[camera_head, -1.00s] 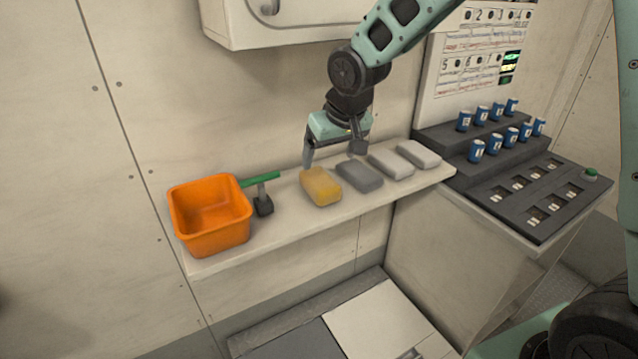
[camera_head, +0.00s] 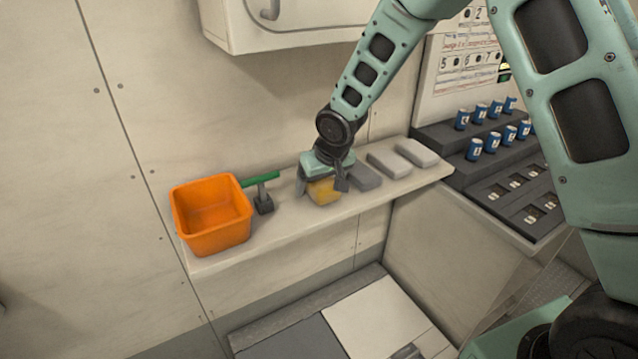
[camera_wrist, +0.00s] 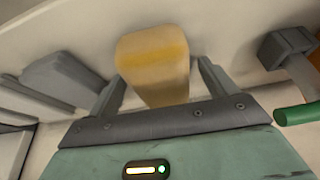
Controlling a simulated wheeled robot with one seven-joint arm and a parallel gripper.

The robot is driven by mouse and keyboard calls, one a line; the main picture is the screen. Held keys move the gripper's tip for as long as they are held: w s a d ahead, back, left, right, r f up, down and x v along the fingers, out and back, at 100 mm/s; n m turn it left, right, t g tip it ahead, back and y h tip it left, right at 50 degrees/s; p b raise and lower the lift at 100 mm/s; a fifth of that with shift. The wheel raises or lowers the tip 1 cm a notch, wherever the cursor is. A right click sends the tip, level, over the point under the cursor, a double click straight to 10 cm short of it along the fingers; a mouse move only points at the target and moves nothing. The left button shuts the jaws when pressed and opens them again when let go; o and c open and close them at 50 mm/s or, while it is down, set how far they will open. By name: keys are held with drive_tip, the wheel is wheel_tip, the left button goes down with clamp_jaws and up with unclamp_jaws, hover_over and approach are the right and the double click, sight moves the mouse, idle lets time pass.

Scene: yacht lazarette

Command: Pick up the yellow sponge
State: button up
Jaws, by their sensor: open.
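The yellow sponge (camera_head: 324,191) lies on the narrow wall shelf, partly hidden by my gripper in the head view. My gripper (camera_head: 321,191) is open and low over it, one finger on each side. In the wrist view the sponge (camera_wrist: 153,62) shows between the two open fingers of my gripper (camera_wrist: 160,85), with gaps on both sides. I cannot tell whether either finger touches it.
A grey sponge (camera_head: 364,177) lies just right of the yellow one, with two pale blocks (camera_head: 390,164) further right. A green-handled tool (camera_head: 263,200) and an orange bin (camera_head: 212,245) stand to the left. The shelf (camera_head: 290,232) has bare room along its front edge.

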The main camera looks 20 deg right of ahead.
sight(323, 181)
drive_tip(key=shift+c, duration=0.4)
drive_tip(key=c, duration=1)
drive_tip(key=shift+r, duration=0.1)
drive_tip(key=shift+s+r+b, duration=0.15)
drive_tip(key=shift+b, duration=0.2)
drive_tip(key=r, duration=0.4)
drive_tip(key=r+b, duration=0.1)
drive_tip(key=r, duration=0.1)
drive_tip(key=shift+s+d+r, duration=0.1)
drive_tip(key=shift+s+r, duration=0.15)
drive_tip(key=shift+s, duration=0.1)
drive_tip(key=s+d+b, duration=0.1)
drive_tip(key=s, duration=0.5)
drive_tip(key=s+d+b, duration=0.1)
drive_tip(key=s, duration=0.5)
drive_tip(key=s+d, duration=0.1)
drive_tip(key=s, duration=0.5)
drive_tip(key=shift+s+d+b, duration=0.35)
drive_tip(key=shift+b, duration=0.05)
